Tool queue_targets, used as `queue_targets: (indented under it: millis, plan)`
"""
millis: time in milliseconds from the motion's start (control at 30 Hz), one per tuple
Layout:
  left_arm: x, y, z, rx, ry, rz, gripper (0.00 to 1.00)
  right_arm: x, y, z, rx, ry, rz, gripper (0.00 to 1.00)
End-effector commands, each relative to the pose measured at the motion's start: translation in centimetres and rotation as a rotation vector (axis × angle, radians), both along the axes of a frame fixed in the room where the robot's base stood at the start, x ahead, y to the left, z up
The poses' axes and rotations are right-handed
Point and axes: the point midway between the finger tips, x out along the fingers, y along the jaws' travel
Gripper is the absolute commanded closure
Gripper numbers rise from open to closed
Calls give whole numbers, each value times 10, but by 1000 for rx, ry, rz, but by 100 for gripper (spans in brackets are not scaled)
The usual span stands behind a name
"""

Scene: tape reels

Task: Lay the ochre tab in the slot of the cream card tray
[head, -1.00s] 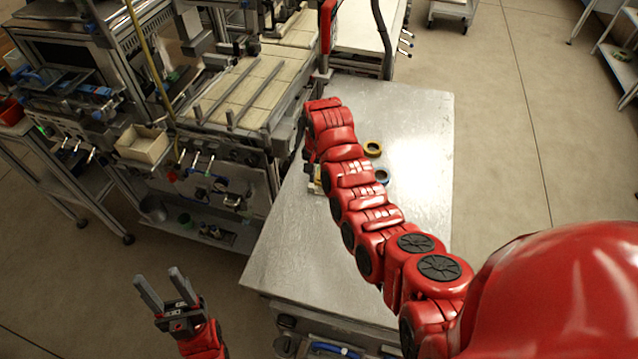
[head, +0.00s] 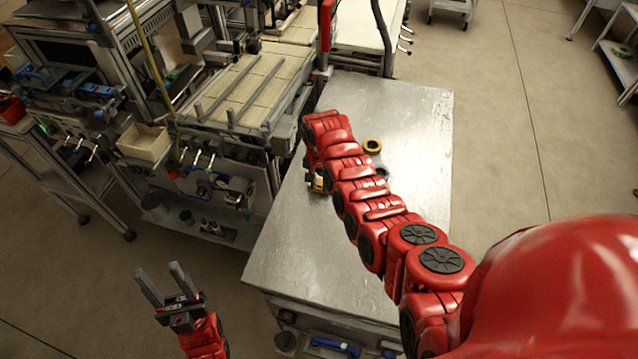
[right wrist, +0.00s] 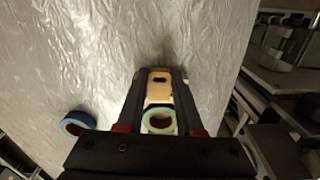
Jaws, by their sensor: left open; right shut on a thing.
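My right gripper (right wrist: 159,76) is shut on an ochre piece with a dark hole, which looks like the ochre tab (right wrist: 160,74), in the right wrist view. Paler cream shows just behind it between the fingers; whether that is part of the tab or the cream card tray, I cannot tell. In the head view a small yellowish piece (head: 318,184) shows beside my right arm's end, over the metal table; the arm hides most of the gripper there. The tray and its slot are not clearly visible. My left gripper (head: 162,283) is open and empty, off the table's left side.
A blue reel (right wrist: 76,123) and a pale green ring (right wrist: 158,121) show in the right wrist view. The table's near part is clear. A workbench (head: 240,90) stands at left.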

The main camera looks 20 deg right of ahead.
Motion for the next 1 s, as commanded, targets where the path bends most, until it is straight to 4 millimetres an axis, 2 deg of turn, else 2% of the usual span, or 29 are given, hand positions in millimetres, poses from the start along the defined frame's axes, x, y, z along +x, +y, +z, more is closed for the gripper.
queue_targets:
  millis: [100,133,300,567,733,767,833,1000]
  plan:
    - [0,0,-5,0,0,0,50,0,0,-5,0,0,0,100]
    - [0,0,-5,0,0,0,50,0,0,-5,0,0,0,63]
    - [0,0,-3,0,0,0,50,0,0,-3,0,0,0,34]
    - [0,0,-2,0,0,0,50,0,0,-2,0,0,0,34]
    - [0,0,15,0,0,0,50,0,0,16,-1,1,0,34]
    - [0,0,7,0,-1,0,50,1,0,12,0,-4,0,34]
    - [0,0,2,0,0,0,50,2,0,19,-2,-4,1,34]
    - [0,0,-11,0,0,0,50,3,0,46,-1,-10,-1,34]
